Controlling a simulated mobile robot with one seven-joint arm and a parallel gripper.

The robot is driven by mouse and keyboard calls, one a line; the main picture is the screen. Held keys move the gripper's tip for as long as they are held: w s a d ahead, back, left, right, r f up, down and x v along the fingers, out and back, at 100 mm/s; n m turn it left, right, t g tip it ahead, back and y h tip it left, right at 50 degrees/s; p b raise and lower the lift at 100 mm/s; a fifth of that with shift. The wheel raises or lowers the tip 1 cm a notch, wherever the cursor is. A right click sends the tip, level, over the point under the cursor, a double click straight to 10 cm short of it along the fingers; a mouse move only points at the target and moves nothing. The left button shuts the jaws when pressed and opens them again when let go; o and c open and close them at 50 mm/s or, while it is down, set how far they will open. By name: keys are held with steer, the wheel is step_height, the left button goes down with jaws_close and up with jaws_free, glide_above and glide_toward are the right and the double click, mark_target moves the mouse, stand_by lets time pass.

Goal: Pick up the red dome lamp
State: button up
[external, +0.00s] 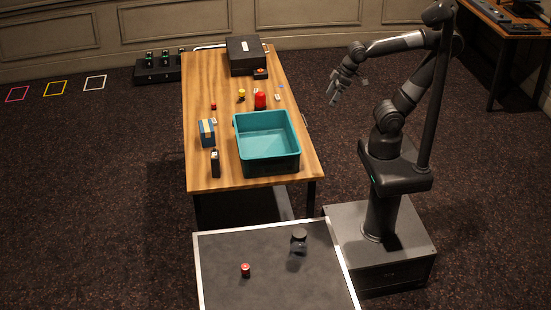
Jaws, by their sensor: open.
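The red dome lamp (260,99) stands on the wooden table (200,78), just behind the teal bin. It looks upright, with a rounded red top. My gripper (333,101) hangs in the air off the table's right side, to the right of the lamp and apart from it. The gripper is open and empty. Nothing hides the lamp in this view.
The teal bin (266,155) is close in front of the lamp. A small yellow item (241,94), a small red item (213,105), a blue-and-tan box (207,132) and a black case (246,56) share the table. A grey-topped table (225,285) is nearer.

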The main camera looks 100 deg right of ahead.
steer(key=w+d+r+m+g, duration=0.1)
steer(key=w+d+m+g, duration=0.1)
steer(key=w+d+m, duration=0.8)
steer(key=m+g, duration=0.3)
steer(key=m, duration=1.7)
glide_above(260, 93)
step_height(260, 93, down, 18)
steer(key=shift+a+f, duration=0.1)
steer(key=shift+a, duration=0.05)
step_height(260, 93, down, 5)
steer(key=shift+r, duration=0.2)
steer(key=shift+d+f, duration=0.2)
steer(key=shift+f, duration=2.95)
steer(key=shift+r, duration=0.1)
steer(key=c, duration=1.2)
